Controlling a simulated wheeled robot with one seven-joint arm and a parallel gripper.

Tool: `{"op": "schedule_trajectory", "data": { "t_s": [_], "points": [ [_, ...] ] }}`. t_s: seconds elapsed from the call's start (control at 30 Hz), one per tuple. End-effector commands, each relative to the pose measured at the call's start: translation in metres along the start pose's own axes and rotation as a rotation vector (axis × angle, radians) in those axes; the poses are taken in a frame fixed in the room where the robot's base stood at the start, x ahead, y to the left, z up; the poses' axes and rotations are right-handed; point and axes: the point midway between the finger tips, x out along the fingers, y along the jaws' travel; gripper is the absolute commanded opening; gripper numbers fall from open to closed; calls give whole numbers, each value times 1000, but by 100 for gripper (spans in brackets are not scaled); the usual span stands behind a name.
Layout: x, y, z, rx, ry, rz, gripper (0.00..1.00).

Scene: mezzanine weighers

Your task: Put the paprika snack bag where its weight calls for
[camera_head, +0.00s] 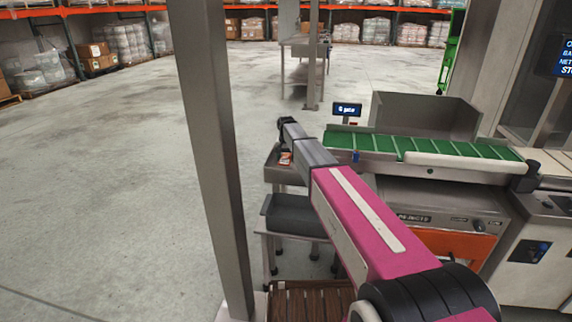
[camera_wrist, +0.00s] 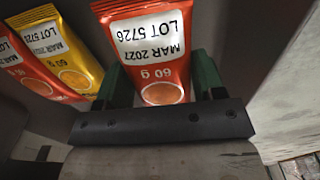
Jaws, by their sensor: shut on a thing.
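In the wrist view my gripper (camera_wrist: 161,82) has its two green fingers closed on either side of a red-orange snack bag (camera_wrist: 150,55). Its label shows upside down and reads LOT 5726, MAR 2027, 60 g. A yellow bag (camera_wrist: 62,50) and another red bag (camera_wrist: 25,70) lie to the left, both with similar labels. In the head view a small red packet (camera_head: 285,158) shows at a grey tray (camera_head: 272,174) below the end of my arm; my fingers are hidden there.
A green-belted conveyor (camera_head: 430,148) with a small display (camera_head: 347,109) runs to the right of the tray. A lower dark bin (camera_head: 290,214) stands below. A REJECTS-marked unit (camera_head: 415,217) is under the conveyor. A steel post (camera_head: 212,150) rises at the left. Open floor lies beyond.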

Motion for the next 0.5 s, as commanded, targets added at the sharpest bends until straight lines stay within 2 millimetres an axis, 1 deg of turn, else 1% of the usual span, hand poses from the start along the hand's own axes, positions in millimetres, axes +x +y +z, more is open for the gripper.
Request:
{"op": "schedule_trajectory", "data": {
  "t_s": [0.03, 0.2, 0.27, 0.5],
  "points": [
    [7, 0, 0, 0, -2, 1, 36],
    [30, 0, 0, 0, -1, 0, 36],
    [32, 0, 1, 0, 0, 0, 36],
    [32, 0, 1, 0, 0, 0, 36]
  ]
}}
